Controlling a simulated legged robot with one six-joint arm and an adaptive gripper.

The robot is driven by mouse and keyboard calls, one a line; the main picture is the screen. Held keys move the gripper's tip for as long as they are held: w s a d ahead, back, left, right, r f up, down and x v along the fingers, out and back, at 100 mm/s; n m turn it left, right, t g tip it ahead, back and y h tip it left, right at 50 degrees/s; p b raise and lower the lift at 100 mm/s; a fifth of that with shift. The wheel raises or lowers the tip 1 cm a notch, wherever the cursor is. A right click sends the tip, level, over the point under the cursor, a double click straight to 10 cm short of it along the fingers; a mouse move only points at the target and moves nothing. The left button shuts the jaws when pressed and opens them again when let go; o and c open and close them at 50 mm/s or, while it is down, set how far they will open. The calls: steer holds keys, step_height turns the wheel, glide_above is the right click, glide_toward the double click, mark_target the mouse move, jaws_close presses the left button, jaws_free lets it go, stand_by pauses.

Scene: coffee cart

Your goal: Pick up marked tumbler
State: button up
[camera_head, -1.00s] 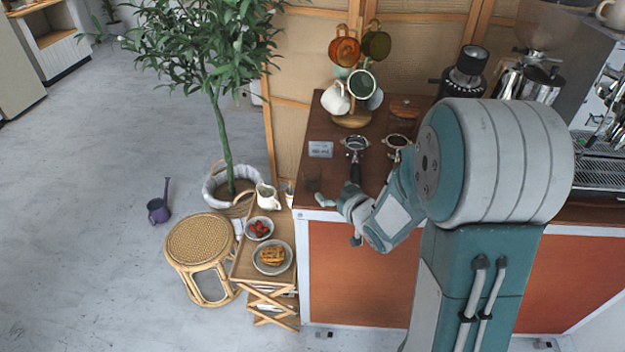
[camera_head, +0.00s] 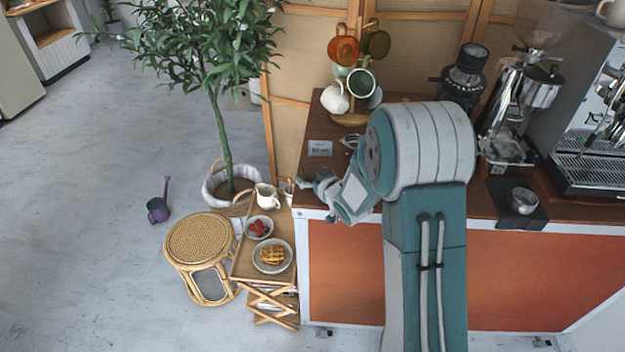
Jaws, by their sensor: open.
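My gripper (camera_head: 305,189) is open at the left end of the brown counter (camera_head: 318,128), low near its front left corner. I cannot make out the tumbler clearly now; a small dark glass stood at this corner in the earlier picture, and my gripper now covers that spot. I cannot tell whether the fingers are around it or beside it, or whether they touch it.
A small sign (camera_head: 320,148) and a mug tree (camera_head: 351,118) stand behind my gripper. Left of the counter, a wooden stand holds a cream pitcher (camera_head: 267,196), strawberries (camera_head: 258,228) and waffles (camera_head: 271,254). A grinder (camera_head: 523,105) stands at the right.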

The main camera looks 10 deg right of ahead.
steer(key=shift+a, duration=0.15)
steer(key=shift+c, duration=0.3)
steer(key=shift+a, duration=0.1)
steer(key=c, duration=1)
steer(key=shift+d, duration=0.25)
